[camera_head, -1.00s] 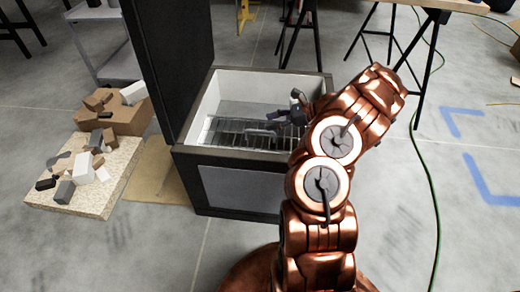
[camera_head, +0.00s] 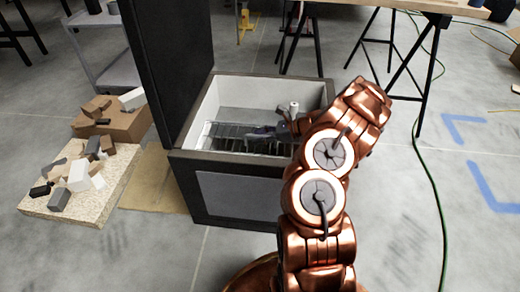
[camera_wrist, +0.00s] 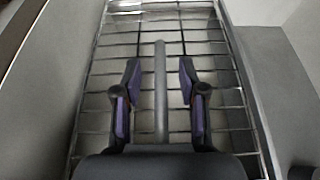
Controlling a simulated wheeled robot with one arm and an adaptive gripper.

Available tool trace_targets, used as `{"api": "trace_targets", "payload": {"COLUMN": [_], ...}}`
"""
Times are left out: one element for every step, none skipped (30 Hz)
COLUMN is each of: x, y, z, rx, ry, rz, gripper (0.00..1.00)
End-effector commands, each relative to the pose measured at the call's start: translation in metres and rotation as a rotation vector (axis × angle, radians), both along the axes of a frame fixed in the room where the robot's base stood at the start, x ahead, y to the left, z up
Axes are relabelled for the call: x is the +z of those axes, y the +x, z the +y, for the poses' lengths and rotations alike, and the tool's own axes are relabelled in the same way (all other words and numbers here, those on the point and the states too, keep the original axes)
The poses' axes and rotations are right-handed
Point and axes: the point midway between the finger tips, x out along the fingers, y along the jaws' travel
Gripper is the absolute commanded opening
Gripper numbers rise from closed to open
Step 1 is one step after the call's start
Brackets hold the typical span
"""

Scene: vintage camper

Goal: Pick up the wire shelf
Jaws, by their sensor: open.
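The wire shelf (camera_head: 226,132) is a metal grid inside an open dark box with pale inner walls. In the wrist view the wire shelf (camera_wrist: 100,83) fills the middle, with a thicker bar (camera_wrist: 160,80) running along its centre. My gripper (camera_head: 262,133) is inside the box, at the shelf in the head view. In the wrist view my gripper (camera_wrist: 158,75) is open, with one finger on each side of the central bar. Both fingers are apart from the bar. I cannot tell whether the fingertips touch the grid. My arm hides the right end of the shelf.
The box (camera_head: 240,197) has its tall dark lid (camera_head: 165,65) raised at the left. Boards with loose blocks (camera_head: 80,175) lie on the floor at left. Table trestles stand behind, and a green cable (camera_head: 432,180) runs along the floor at right.

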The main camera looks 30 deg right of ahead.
Motion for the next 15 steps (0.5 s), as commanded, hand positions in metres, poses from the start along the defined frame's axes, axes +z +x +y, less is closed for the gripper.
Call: {"api": "trace_targets", "payload": {"x": [-0.0003,0.0001,0.0005,0.0006,0.0006,0.0007,0.0008,0.0008,0.0008,0.0008,0.0008,0.0007,0.0008,0.0008,0.0008], "y": [0.0007,0.0008,0.0008,0.0007,0.0007,0.0006,0.0006,0.0006,0.0006,0.0006,0.0006,0.0006,0.0006,0.0006,0.0006], "z": [0.0005,0.0005,0.0003,0.0003,0.0002,0.0003,0.0001,0.0001,0.0001,0.0002,0.0002,0.0,0.0002,0.0002,0.0002], "rx": [0.0,-0.001,-0.001,-0.001,-0.001,-0.001,-0.001,-0.001,-0.001,-0.001,-0.001,-0.001,-0.001,-0.001,-0.001], "ry": [0.0,0.0,0.0,0.0,0.0,-0.001,-0.001,-0.001,-0.001,-0.001,-0.001,-0.001,-0.001,-0.001,-0.001], "rz": [0.0,0.0,0.0,0.0,0.0,-0.001,-0.001,-0.001,-0.001,-0.001,-0.001,-0.001,-0.001,-0.001,-0.001], "gripper": [0.42,0.42,0.42,0.42,0.42,0.41,0.37,0.34,0.3,0.27,0.24,0.2,0.17,0.14,0.09]}}
